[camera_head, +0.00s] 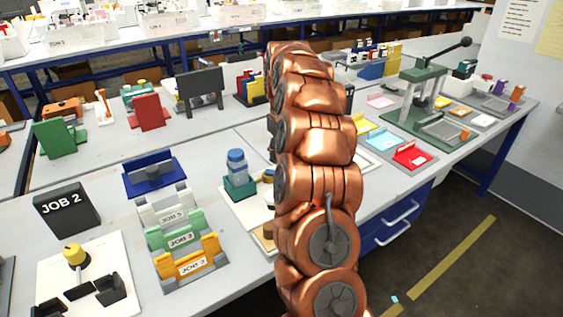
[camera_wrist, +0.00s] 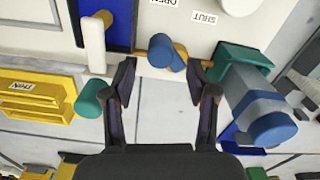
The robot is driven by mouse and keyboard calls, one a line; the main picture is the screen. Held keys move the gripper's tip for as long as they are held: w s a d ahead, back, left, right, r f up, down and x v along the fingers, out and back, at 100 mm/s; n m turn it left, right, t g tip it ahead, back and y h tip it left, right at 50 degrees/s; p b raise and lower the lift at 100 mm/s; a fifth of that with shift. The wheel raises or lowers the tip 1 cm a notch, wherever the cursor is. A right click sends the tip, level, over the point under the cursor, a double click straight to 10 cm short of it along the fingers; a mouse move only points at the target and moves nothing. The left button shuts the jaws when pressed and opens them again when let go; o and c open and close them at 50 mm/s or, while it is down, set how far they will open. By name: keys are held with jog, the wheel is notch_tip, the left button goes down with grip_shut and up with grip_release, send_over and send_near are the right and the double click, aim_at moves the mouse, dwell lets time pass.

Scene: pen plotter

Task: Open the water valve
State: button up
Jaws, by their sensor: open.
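The water valve appears to be the blue round-ended handle with orange parts (camera_wrist: 162,50) beside a white panel (camera_wrist: 210,38) marked OPEN and SHUT in the wrist view. My gripper (camera_wrist: 160,82) is open and empty. Its two dark fingertips stand to either side of the handle, just short of it in the picture. I cannot tell whether either finger touches it. In the head view my copper arm covers most of this spot, and my gripper is hidden there.
A blue bottle (camera_wrist: 258,108) in a teal holder (camera_wrist: 238,62) stands close to the right finger. A white post (camera_wrist: 94,45) and a teal cylinder (camera_wrist: 91,98) are near the left finger. Job racks (camera_head: 185,262) and a JOB 2 block (camera_head: 66,210) occupy the bench's left.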

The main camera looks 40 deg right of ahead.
notch_tip(320, 180, up, 7)
dwell(0.4)
jog(key=shift+r, duration=0.1)
dwell(0.4)
